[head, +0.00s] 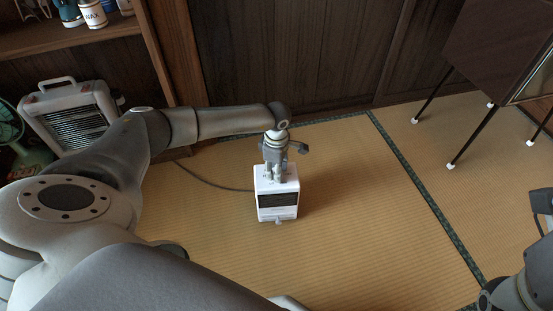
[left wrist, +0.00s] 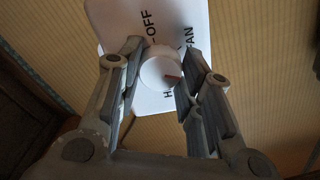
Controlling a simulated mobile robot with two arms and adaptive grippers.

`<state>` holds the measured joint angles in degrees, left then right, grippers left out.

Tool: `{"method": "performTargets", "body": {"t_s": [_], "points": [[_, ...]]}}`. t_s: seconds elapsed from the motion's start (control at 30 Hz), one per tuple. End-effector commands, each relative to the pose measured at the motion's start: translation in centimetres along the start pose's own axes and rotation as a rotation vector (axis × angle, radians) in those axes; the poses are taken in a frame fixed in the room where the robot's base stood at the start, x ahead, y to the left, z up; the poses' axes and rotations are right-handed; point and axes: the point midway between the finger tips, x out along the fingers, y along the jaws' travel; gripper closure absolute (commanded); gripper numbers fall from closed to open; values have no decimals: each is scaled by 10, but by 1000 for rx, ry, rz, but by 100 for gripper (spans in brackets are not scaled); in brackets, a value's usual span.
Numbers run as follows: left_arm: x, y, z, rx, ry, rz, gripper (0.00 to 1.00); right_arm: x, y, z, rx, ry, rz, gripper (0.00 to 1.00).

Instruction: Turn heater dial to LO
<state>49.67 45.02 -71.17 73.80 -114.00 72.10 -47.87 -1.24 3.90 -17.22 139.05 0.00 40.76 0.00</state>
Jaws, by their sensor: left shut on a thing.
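The small white heater (head: 277,207) stands on the tatami in the head view, with a dark front panel. Its white top with OFF, FAN and a partly hidden label starting with H fills the upper left wrist view. The round white dial (left wrist: 159,73) sits on that top, with a reddish mark on its lower right side, toward the H and FAN lettering. My left gripper (head: 276,178) points down onto the heater's top, its two fingers (left wrist: 157,66) shut on either side of the dial. No LO label is readable.
A cord (head: 212,184) runs left from the heater across the tatami. A larger white heater (head: 70,115) and a green fan (head: 9,125) stand at left, below a wooden shelf (head: 60,43). A dark cabinet on thin legs (head: 495,45) stands at right. Floor right of the heater is clear.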

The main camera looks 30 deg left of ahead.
Motion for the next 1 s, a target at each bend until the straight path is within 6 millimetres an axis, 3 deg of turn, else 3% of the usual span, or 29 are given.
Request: {"method": "performTargets", "body": {"t_s": [0.73, 0.77, 0.9, 1.0], "points": [[0, 0, 0, 82, 0, 0, 90, 2, 0, -4, -1, 7, 0, 100], [0, 0, 0, 82, 0, 0, 62, 2, 0, -4, -1, 7, 0, 100], [0, 0, 0, 82, 0, 0, 44, 1, 0, -3, -1, 7, 0, 100], [0, 0, 0, 82, 0, 0, 42, 1, 0, -3, -1, 6, 0, 100]]}}
